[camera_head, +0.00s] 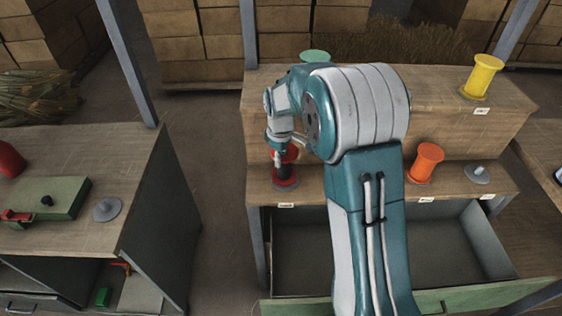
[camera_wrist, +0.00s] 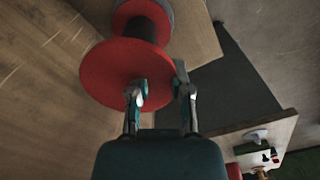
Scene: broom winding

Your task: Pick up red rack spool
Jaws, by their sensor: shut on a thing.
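The red spool (camera_head: 286,173) with a dark middle stands at the left end of the rack's lower shelf in the head view. In the wrist view its red flange (camera_wrist: 105,75) fills the upper left, with the dark core beyond it. My gripper (camera_head: 276,150) is at the spool's top from the left. In the wrist view my gripper (camera_wrist: 160,88) has its two fingers at the flange's edge, one over the red face and one at its right side. It is shut on the spool. The spool's far end is partly cut off in the wrist view.
An orange spool (camera_head: 426,162) and a bare grey holder (camera_head: 478,174) are on the same shelf (camera_head: 385,187). A yellow spool (camera_head: 482,77) and a green spool (camera_head: 314,56) stand on the upper shelf. An open drawer (camera_head: 455,245) is below. A workbench (camera_head: 120,160) stands at the left across a floor gap.

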